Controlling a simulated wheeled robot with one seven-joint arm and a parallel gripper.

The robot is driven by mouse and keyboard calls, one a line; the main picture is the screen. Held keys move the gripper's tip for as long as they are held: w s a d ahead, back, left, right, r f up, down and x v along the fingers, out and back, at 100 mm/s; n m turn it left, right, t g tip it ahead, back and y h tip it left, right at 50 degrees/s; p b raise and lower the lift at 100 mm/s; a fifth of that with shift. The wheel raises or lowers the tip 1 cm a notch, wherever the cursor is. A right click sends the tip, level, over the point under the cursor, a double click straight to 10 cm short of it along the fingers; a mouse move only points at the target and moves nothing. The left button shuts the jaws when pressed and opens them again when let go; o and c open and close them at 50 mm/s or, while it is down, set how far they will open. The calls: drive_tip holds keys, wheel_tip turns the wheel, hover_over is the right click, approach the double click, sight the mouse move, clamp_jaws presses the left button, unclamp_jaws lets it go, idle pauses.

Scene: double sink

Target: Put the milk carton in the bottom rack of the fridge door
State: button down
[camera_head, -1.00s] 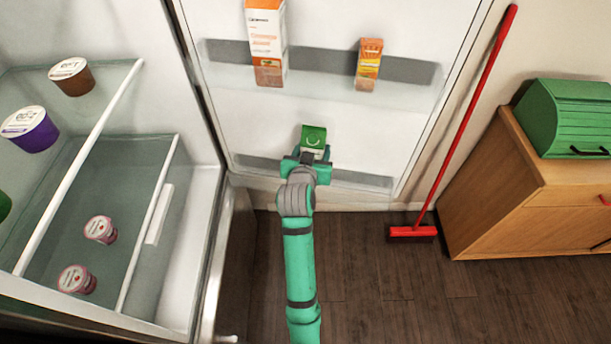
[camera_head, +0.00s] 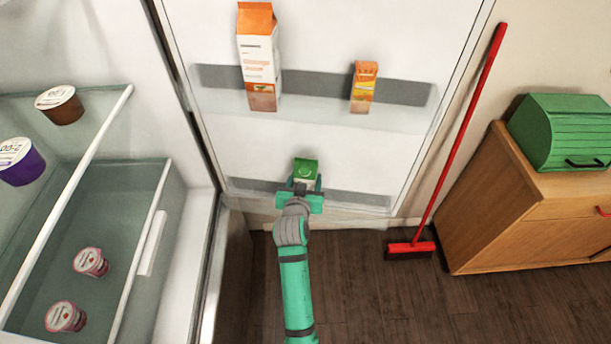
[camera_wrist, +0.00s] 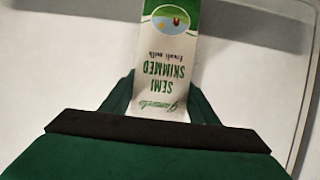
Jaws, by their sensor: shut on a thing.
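The milk carton (camera_head: 305,170) has a green top and stands at the fridge door's bottom rack in the head view. In the wrist view the carton (camera_wrist: 168,65) shows a white face with green "semi skimmed" lettering, upside down in the picture. My gripper (camera_head: 301,190) is shut on the carton, with a finger on each side of it. The bottom rack (camera_head: 350,199) is a clear, low bin across the door. My gripper hides the carton's lower part, so I cannot tell whether its base touches the rack floor.
The rack above holds a tall orange-and-white carton (camera_head: 258,60) and a small orange carton (camera_head: 363,87). Fridge shelves with several tubs are at left. A red broom (camera_head: 410,248) leans right of the door, beside a wooden cabinet (camera_head: 530,205). The bottom rack's right part looks empty.

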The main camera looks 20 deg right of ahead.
drive_tip(key=shift+f, duration=1.5)
drive_tip(key=c, duration=0.7)
unclamp_jaws()
drive_tip(key=shift+f, duration=0.15)
